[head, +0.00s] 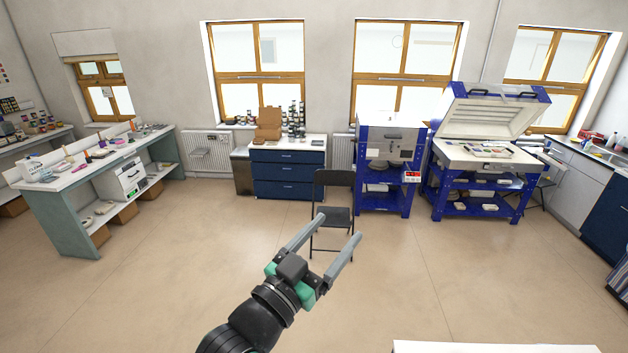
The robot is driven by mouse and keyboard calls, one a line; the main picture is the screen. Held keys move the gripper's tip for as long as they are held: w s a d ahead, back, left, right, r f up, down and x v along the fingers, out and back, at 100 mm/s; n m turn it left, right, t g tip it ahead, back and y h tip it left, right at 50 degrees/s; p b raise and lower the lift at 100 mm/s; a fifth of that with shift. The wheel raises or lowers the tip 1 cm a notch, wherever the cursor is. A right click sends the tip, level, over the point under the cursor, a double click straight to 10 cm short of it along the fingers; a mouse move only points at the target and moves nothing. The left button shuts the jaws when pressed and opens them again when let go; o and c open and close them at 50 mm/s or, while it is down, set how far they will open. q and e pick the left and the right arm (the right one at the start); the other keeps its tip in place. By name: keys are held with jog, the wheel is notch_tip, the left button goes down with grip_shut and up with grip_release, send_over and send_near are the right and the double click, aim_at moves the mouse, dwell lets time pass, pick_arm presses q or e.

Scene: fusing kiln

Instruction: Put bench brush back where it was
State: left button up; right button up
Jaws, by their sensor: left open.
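My left gripper (338,235) reaches in from the bottom of the head view, its two long grey fingers spread apart. It is open with nothing between the fingers, over bare floor in front of a black folding chair. I cannot make out the bench brush; things on the distant benches are too small to tell. My right gripper is not in view.
A black folding chair (333,217) stands ahead. Behind are a blue drawer cabinet (288,182), a blue-framed kiln (385,150) and an open-lidded kiln (455,155). A long workbench (60,183) is at left, a white surface (490,347) at bottom right. Mid-floor is clear.

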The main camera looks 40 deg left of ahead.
pick_arm(q)
jog(key=s+d+r+t+h, duration=0.1)
jog(key=s+r, duration=0.3)
jog(key=r, duration=0.4)
jog(key=s+d+r+t+h, duration=0.1)
jog(key=s+d+r+t, duration=0.3)
jog(key=r, duration=0.4)
jog(key=s+d+r+m+t+h, duration=0.1)
jog(key=s+d+r+t, duration=0.1)
jog(key=s+r, duration=0.3)
notch_tip(320, 180, up, 4)
jog(key=shift+d+f+t+h, duration=0.2)
jog(key=shift+d+t+h, duration=0.1)
jog(key=shift+h, duration=0.1)
